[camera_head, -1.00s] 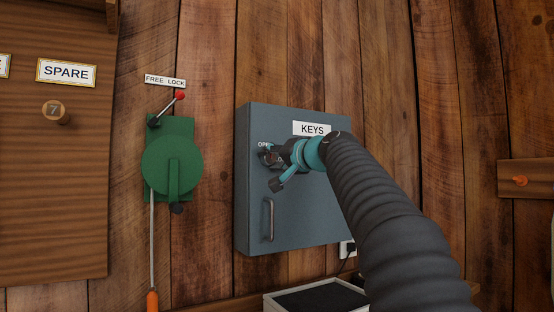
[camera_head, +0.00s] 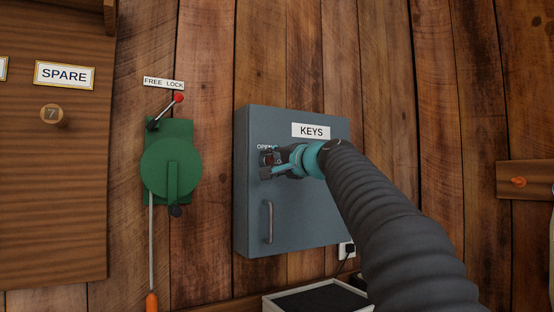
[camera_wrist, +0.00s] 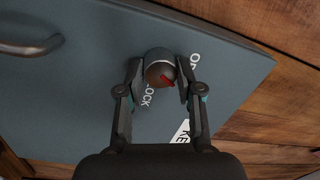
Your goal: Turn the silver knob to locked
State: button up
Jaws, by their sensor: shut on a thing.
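The silver knob (camera_wrist: 160,66) is on the grey-blue KEYS cabinet (camera_head: 310,205). In the wrist view it is round, with a red pointer mark aimed to the lower right, between the OPEN lettering and the LOCK lettering (camera_wrist: 149,97). My gripper (camera_wrist: 161,74) is shut on the knob, with one finger on each side of it. In the head view my gripper (camera_head: 268,163) is at the upper left of the cabinet door, and its fingers partly hide the knob and the lettering.
A bar handle (camera_head: 268,222) is lower on the cabinet door. A green winch (camera_head: 172,165) with a red-tipped lever hangs on the wall to the left, under a FREE LOCK label. A dark-topped tray (camera_head: 318,298) sits below the cabinet. A wooden board with a peg is at far left.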

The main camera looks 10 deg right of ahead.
jog(key=m+p, duration=0.1)
jog(key=m, duration=0.3)
jog(key=shift+a+f, duration=0.1)
jog(key=shift+f, duration=0.05)
jog(key=m+p, duration=0.1)
jog(key=m, duration=0.2)
jog(key=shift+m+t, duration=0.3)
jog(key=shift+m, duration=0.1)
jog(key=m+h+p, duration=0.1)
jog(key=m, duration=0.5)
jog(key=shift+a, duration=0.1)
jog(key=o, duration=1.2)
jog(key=shift+c, duration=0.2)
